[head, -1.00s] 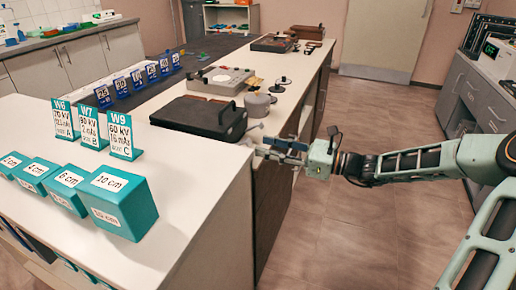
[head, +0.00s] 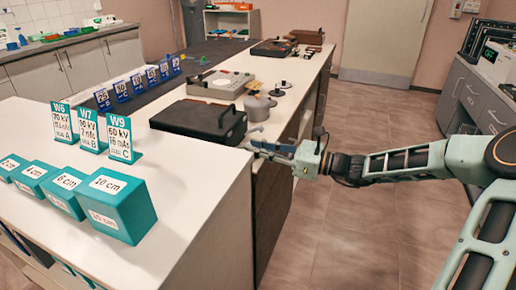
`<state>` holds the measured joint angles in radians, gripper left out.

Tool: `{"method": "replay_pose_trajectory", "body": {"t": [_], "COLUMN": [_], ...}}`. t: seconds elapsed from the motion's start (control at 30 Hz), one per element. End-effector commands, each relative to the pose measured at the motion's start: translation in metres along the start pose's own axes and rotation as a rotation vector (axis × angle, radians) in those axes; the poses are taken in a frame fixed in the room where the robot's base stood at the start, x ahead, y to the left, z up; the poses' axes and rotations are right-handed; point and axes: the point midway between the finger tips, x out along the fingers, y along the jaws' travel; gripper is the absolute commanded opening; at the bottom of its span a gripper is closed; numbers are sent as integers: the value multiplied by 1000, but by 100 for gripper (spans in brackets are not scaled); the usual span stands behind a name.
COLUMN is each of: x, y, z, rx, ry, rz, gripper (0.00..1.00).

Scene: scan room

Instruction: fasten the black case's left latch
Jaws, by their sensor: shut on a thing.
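The black case (head: 192,118) lies flat and looks closed on the white counter, with a dark handle on its right side. My gripper (head: 253,144) reaches in from the right and is at the case's near right corner, by the counter's edge. Its fingers are shut on the case's left latch, as far as this small view tells. The latch itself is hidden by the fingers, so its position cannot be made out.
A grey pot (head: 259,105) stands just behind the gripper, and a beige device (head: 222,84) sits beyond the case. Teal blocks (head: 115,205) and teal sign cards (head: 122,138) stand on the near counter (head: 205,185). The floor aisle (head: 345,225) at right is clear.

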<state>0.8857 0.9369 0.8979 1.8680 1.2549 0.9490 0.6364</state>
Motion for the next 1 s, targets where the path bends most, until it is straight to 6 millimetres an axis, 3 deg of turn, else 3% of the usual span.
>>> {"method": "replay_pose_trajectory", "body": {"t": [0.43, 1.0], "x": [2, 17], "y": [0, 1], "z": [14, 41], "rx": [-2, -3], "ry": [82, 410], "rz": [2, 4], "gripper": [0, 0]}}
